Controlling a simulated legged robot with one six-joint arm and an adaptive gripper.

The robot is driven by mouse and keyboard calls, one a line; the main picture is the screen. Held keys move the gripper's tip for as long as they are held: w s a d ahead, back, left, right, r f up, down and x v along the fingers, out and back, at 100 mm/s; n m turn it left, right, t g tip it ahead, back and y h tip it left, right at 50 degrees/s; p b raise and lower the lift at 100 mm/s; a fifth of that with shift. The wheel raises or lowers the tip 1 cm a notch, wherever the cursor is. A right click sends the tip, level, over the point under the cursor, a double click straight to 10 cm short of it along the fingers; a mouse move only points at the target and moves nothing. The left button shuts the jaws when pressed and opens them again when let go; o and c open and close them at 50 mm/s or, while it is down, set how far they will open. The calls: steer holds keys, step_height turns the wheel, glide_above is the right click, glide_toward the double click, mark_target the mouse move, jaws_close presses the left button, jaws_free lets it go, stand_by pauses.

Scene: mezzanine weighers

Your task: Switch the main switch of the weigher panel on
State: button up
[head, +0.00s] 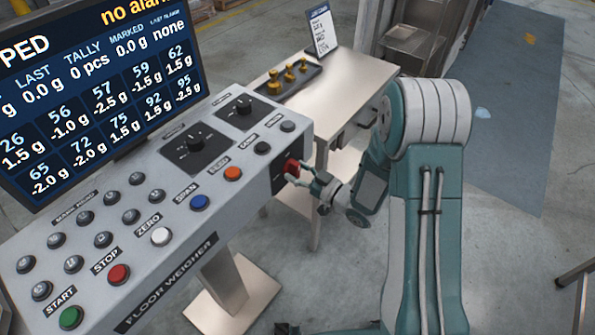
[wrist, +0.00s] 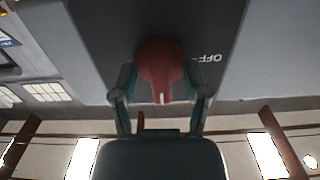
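The weigher panel (head: 150,190) is a grey sloping console. Its main switch (head: 291,165) is a red rotary knob on a dark plate (head: 279,180) at the panel's right end face. My gripper (head: 303,175) is at this knob, reaching in from the right. In the wrist view the red knob (wrist: 160,66) sits between my two fingers (wrist: 160,82), one close against each side. A white mark shows on the knob's lower edge. An upside-down OFF label stands right of the knob; no ON label is visible.
A display screen (head: 95,75) stands behind the panel. Push-buttons and black selector knobs (head: 197,143) cover its top. A steel table (head: 345,75) with a tray of brass weights (head: 288,76) and a sign (head: 321,32) stands behind my gripper. Floor at the right is mostly clear.

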steer(key=v, duration=1.2)
stand_by(0.3)
steer(key=w+d+r+m+h, duration=0.1)
steer(key=w+d+r+h, duration=0.4)
steer(key=h, duration=0.3)
steer(key=s+d+r+m+h, duration=0.2)
steer(key=d+r+m+h, duration=0.2)
steer(key=r+h, duration=0.3)
steer(key=s+a+r+m+g, duration=0.2)
steer(key=s+r, duration=0.2)
steer(key=s, duration=0.6)
steer(key=s+a+r+m+g, duration=0.2)
steer(key=s+r+m+g, duration=0.1)
steer(key=s, duration=0.8)
steer(key=shift+r+y, duration=0.4)
steer(key=shift+r, duration=0.2)
